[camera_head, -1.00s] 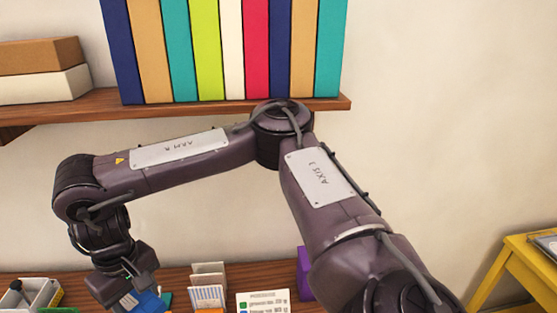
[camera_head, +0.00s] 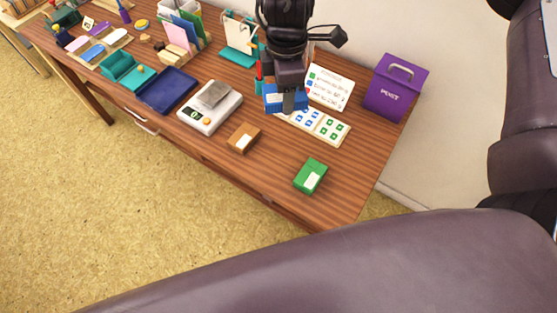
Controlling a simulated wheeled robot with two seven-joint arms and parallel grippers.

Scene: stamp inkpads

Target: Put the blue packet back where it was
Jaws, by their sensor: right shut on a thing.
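The blue packet (camera_head: 271,102) is at the back right of the desk, over the left end of a cream sheet with blue and green marks. My right gripper (camera_head: 288,98) comes down from above and is shut on the packet, with a dark finger across its front. I cannot tell whether the packet touches the sheet or hangs just above it. A green packet (camera_head: 306,181) and a brown packet (camera_head: 248,134), each with a white label, lie nearer the desk's front edge. My left gripper is not in view.
The cream sheet (camera_head: 327,126) lies beside a standing card with coloured lines (camera_head: 328,91). A purple post box (camera_head: 391,88) stands at the right. A white scale (camera_head: 218,118) and dark blue tray (camera_head: 167,92) are to the left. Bare desk lies between the brown and green packets.

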